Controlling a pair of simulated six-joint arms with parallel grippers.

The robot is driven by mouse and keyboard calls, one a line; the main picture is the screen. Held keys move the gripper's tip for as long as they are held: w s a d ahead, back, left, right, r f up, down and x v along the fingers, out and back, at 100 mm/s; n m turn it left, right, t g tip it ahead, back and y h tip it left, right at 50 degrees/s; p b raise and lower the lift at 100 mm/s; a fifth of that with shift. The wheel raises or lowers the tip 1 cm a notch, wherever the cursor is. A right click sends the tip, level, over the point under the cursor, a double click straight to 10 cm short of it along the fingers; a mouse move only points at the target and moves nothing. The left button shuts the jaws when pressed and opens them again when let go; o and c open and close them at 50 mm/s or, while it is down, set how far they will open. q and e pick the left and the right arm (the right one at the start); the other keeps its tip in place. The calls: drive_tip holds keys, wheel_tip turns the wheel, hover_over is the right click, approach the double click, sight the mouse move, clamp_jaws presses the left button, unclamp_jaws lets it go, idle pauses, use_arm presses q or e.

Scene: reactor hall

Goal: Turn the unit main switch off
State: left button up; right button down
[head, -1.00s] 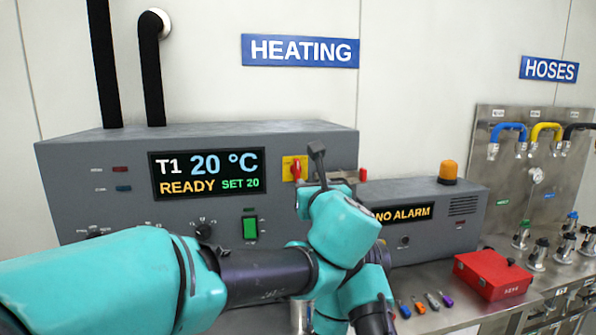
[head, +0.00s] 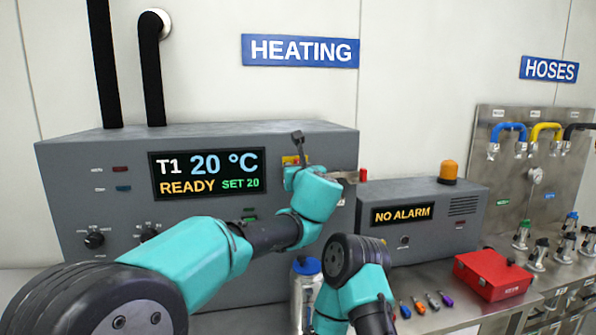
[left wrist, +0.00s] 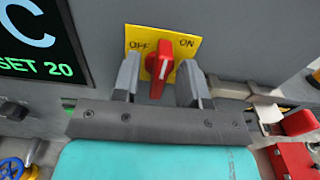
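The unit main switch is a red knob (left wrist: 160,66) on a yellow plate (left wrist: 185,47) marked OFF on the left and ON on the right. In the left wrist view the knob stands near upright, its top leaning slightly toward ON. My left gripper (left wrist: 159,80) is open, one finger on each side of the knob; contact cannot be told. In the head view the left gripper (head: 305,168) is in front of the switch and hides most of it; a bit of the yellow plate (head: 290,160) shows. My right gripper is not in view.
The grey heating unit has a display (head: 207,174) reading 20 °C, READY. A NO ALARM box (head: 430,240) with an orange lamp (head: 449,171) stands to its right. A red case (head: 492,275) and several small coloured items (head: 432,302) are on the bench.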

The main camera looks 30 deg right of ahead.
use_arm(q)
drive_tip(key=shift+c, duration=0.3)
clamp_jaws()
drive_tip(key=shift+n, duration=0.4)
drive_tip(key=n, duration=1.3)
drive_tip(key=shift+w+a+f, duration=0.15)
drive_tip(key=shift+a, duration=0.1)
drive_tip(key=shift+f+n, duration=0.1)
drive_tip(key=shift+n, duration=2)
drive_tip(key=shift+o, duration=0.3)
unclamp_jaws()
